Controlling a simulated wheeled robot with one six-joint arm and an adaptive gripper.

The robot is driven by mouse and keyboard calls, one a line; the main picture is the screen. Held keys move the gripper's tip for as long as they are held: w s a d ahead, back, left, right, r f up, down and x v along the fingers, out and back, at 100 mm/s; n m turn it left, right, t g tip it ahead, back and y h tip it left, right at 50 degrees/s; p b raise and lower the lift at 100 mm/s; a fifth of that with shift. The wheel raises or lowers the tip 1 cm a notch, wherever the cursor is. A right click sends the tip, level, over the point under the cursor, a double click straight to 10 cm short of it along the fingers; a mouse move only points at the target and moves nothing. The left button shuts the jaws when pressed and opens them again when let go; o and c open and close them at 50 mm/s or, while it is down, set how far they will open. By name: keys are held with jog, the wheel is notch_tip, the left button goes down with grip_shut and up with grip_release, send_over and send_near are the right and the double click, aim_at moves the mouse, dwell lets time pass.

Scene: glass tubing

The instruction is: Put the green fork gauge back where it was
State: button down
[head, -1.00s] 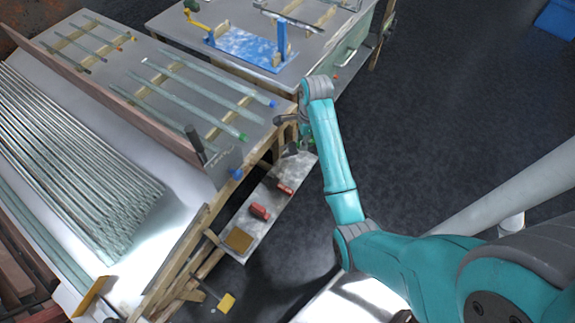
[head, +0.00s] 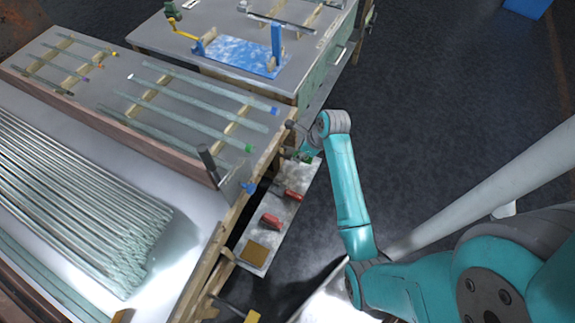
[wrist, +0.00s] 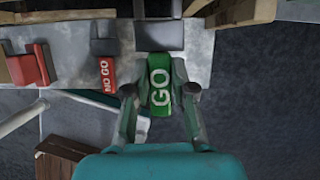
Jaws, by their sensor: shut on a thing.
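The green fork gauge (wrist: 159,84), marked GO, has a green handle and a grey fork end (wrist: 158,36). My gripper (wrist: 160,92) is shut on its green handle, one finger on each side. I cannot tell whether the gauge touches the shelf. In the head view a small green part (head: 304,157) shows by my gripper at the shelf's far end, mostly hidden by my arm.
A red NO GO gauge (wrist: 108,75) lies just left of the green one on the shelf (head: 236,232). Another red piece (wrist: 30,68) is farther left. Wooden beams (wrist: 239,14) stand close to the right. The bench with glass tubes (head: 180,118) overhangs the shelf.

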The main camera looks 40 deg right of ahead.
aim_at(295, 171)
jog(key=shift+w+f, duration=0.15)
jog(key=shift+f, duration=0.15)
jog(key=shift+w+f, duration=0.1)
jog(key=shift+f, duration=4.7)
jog(key=shift+f, duration=0.1)
jog(key=c, duration=1)
grip_release()
